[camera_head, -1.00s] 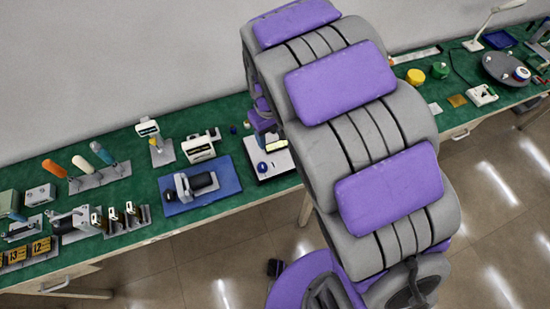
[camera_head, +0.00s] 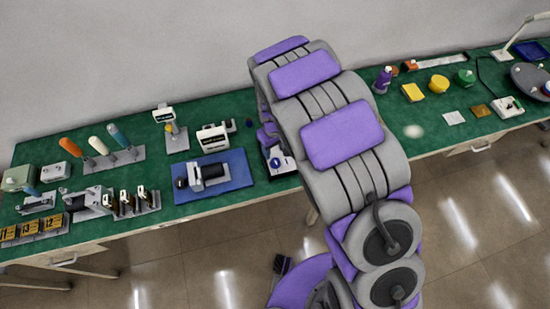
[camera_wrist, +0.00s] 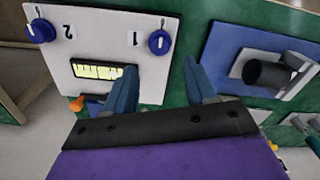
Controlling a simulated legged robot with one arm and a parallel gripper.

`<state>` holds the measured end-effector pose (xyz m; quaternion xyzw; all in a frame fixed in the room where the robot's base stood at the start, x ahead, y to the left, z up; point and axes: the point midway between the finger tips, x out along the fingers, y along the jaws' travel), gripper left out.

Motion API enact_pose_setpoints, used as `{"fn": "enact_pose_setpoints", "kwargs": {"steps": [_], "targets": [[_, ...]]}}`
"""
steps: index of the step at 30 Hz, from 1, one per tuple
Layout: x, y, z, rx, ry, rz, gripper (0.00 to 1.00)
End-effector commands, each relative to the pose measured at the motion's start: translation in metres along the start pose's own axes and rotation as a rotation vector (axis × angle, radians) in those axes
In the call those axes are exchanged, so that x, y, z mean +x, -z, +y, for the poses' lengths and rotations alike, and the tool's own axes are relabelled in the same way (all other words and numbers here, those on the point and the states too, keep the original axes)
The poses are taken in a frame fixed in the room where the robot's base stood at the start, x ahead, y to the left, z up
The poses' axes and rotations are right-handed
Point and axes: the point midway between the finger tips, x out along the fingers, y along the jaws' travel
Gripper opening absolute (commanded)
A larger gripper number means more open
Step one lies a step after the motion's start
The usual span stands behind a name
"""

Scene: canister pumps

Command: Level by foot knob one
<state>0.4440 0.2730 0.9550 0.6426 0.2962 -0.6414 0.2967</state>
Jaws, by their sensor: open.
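The white levelling plate (camera_wrist: 125,60) lies in the upper left of the wrist view. It has two round blue knobs with white marks. The knob by the printed "1" (camera_wrist: 160,42) is at the plate's right corner; the other knob (camera_wrist: 40,30) is at the left corner. A yellow-green level vial (camera_wrist: 97,71) sits in a dark frame between them. My gripper (camera_wrist: 160,66) is open and empty, its blue fingers apart. The knob marked 1 shows beyond the gap, apart from the fingertips. In the head view the plate (camera_head: 281,165) is partly hidden by my arm.
A blue tray with a black cylinder device (camera_wrist: 270,70) stands right of the plate; it also shows in the head view (camera_head: 213,176). Handled tools (camera_head: 108,145) and small devices fill the green bench's left. A purple bottle (camera_head: 383,80) stands right of my arm.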

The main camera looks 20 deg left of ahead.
Motion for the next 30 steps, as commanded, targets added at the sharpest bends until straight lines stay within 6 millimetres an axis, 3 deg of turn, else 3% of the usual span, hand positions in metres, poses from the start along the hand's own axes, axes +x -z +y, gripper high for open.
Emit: {"fn": "enact_pose_setpoints", "kwargs": {"steps": [3, 12, 24, 30], "targets": [[0.026, -0.003, -0.001, 0.002, 0.004, -0.008, 0.56], [0.065, -0.003, -0.001, 0.001, 0.003, -0.006, 0.56], [0.071, -0.002, 0.0, 0.002, 0.002, -0.002, 0.56], [0.07, -0.002, 0.0, 0.002, 0.002, -0.002, 0.38]]}}
